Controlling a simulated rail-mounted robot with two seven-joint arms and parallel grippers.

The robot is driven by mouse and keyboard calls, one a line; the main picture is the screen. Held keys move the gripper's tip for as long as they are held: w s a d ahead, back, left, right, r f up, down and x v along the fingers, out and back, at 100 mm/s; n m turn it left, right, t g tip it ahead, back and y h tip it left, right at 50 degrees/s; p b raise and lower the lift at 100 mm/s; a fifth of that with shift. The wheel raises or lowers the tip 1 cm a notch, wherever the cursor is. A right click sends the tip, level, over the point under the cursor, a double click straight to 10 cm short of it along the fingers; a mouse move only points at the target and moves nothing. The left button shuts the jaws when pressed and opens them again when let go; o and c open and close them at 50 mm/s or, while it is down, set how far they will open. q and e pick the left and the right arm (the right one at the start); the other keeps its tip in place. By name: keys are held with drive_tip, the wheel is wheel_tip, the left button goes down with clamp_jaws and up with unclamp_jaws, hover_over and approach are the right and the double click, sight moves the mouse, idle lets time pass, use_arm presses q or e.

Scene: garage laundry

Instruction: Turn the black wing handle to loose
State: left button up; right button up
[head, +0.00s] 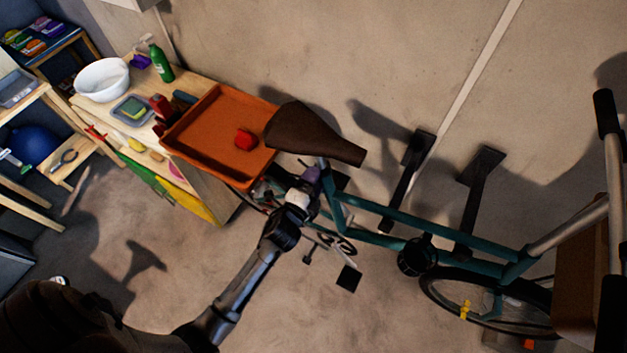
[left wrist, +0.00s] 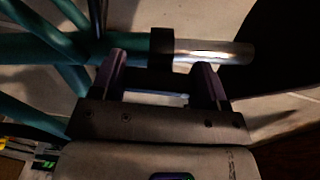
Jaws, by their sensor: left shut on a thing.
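A teal bicycle (head: 405,225) with a brown saddle (head: 300,134) stands along the wall. My left gripper (head: 310,181) is at the seat-post clamp, just below the saddle. In the left wrist view, the silver seat post (left wrist: 213,51) enters a black clamp collar (left wrist: 162,46) on the teal frame (left wrist: 125,47). The two fingers of my left gripper (left wrist: 160,80) stand on either side of the dark wing handle (left wrist: 156,81) beside the collar, and are shut on it. The handle's exact angle is hard to tell in the shade. In the head view the gripper hides the handle.
An orange tray (head: 205,150) with a red object (head: 245,139) sits on the wooden bench (head: 205,185), close to the saddle. A white bowl (head: 102,79) and green bottle (head: 161,63) stand farther left. The floor before the bike is mostly clear.

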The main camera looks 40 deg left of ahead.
use_arm(q)
drive_tip(key=o, duration=0.9)
drive_tip(key=shift+o, duration=0.2)
drive_tip(key=shift+s, duration=0.1)
drive_tip(key=s+d+b, duration=0.1)
drive_tip(key=s, duration=1.2)
drive_tip(key=shift+s+d, duration=0.3)
drive_tip(key=shift+d, duration=0.1)
